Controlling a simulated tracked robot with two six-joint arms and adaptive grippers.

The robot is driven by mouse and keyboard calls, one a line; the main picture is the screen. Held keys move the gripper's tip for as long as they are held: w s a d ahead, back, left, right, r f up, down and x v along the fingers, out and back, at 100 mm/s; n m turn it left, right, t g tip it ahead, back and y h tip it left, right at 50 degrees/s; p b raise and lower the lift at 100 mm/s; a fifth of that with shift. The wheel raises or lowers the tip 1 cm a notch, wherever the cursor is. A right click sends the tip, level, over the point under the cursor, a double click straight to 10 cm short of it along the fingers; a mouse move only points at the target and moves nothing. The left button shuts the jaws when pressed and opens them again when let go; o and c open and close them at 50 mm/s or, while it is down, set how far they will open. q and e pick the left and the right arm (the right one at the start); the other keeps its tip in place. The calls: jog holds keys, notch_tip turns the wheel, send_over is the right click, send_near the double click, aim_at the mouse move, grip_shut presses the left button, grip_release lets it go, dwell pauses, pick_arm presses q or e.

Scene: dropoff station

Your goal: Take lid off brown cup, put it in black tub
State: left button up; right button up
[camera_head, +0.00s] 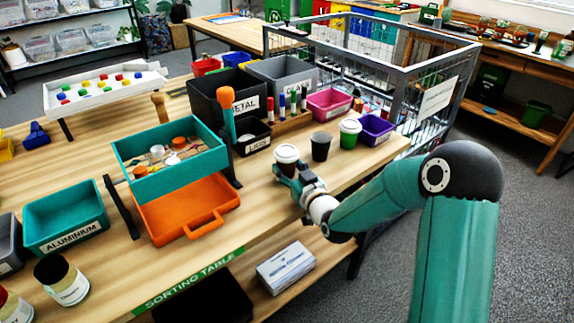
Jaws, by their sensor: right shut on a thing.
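The brown cup (287,166) stands near the front edge of the wooden table, with a white lid (286,152) on its top. My right gripper (288,173) is at the cup, below the lid, and is shut on the cup; its fingers and wrist hide much of the cup's lower part. The small black tub (253,145) with a "LIDS" label is behind and to the left of the cup. My left gripper is not in view.
A dark open cup (320,146) and a green cup (348,139) with a white lid stand right of the brown cup. A purple bin (376,130) is farther right. A teal tray (180,175) and an orange tray (187,217) lie left. A wire cart (440,95) stands behind.

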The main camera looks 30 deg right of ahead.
dwell(0.3)
jog(key=shift+b, duration=0.35)
jog(key=s, duration=0.3)
jog(key=s+b, duration=0.1)
jog(key=s, duration=0.2)
jog(key=s+a, duration=0.1)
jog(key=s, duration=0.2)
jog(key=shift+s+b, duration=0.2)
jog(key=shift+b, duration=0.2)
jog(key=s+a+b, duration=0.1)
jog(key=s+b, duration=0.7)
jog(key=b, duration=0.5)
jog(key=shift+s, duration=0.3)
jog(key=shift+r, duration=0.1)
jog(key=shift+c, duration=1)
